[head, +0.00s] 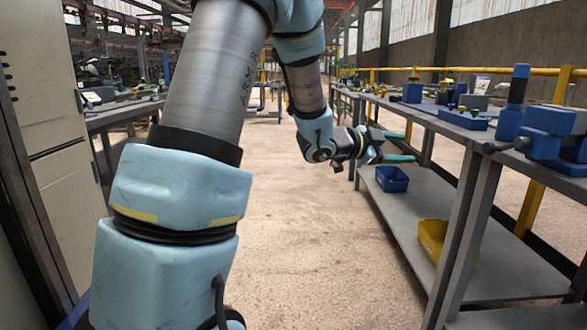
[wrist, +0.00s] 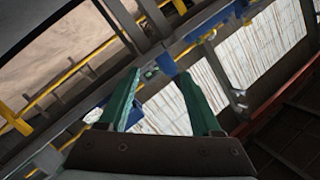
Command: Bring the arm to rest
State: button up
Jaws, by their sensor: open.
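My arm reaches forward from the left of the head view, bent at its joints and held in the air. My gripper (head: 402,147) is at its end, beside the workbench on the right, and its green fingers point to the right. In the wrist view my gripper (wrist: 160,100) shows two green fingers spread apart with nothing between them. The gripper is open and empty. In the head view the fingers overlap the bench edge, and I cannot tell whether they touch it.
The workbench (head: 430,122) on the right carries blue vises (head: 550,135) and other tools. Its lower shelf holds a blue bin (head: 391,179) and a yellow bin (head: 432,240). A beige cabinet (head: 45,150) stands at the left. The floor (head: 300,230) between is clear.

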jog(key=w+a+f+n+t+y, duration=0.1)
jog(key=a+f+n+y, duration=0.25)
jog(key=a, duration=0.35)
jog(key=w+a+f+n+t+y, duration=0.1)
jog(key=a+f+n+y, duration=0.1)
jog(key=a+n+y, duration=0.45)
jog(key=w+a+f+n+t+y, duration=0.1)
jog(key=w+a+f+n+t, duration=0.15)
jog(key=a, duration=0.65)
jog(key=s+a+f+n+g+y, duration=0.2)
jog(key=s+a+f+n+g, duration=0.3)
jog(key=s, duration=0.5)
jog(key=s+a+f+n+g+y, duration=0.2)
jog(key=s+a+n+g, duration=0.15)
jog(key=s+a, duration=0.55)
notch_tip(320, 180, up, 24)
jog(key=d+p, duration=0.1)
jog(key=p, duration=2.3)
jog(key=shift+s+d+f, duration=0.15)
jog(key=shift+d+f, duration=0.05)
jog(key=shift+d, duration=0.1)
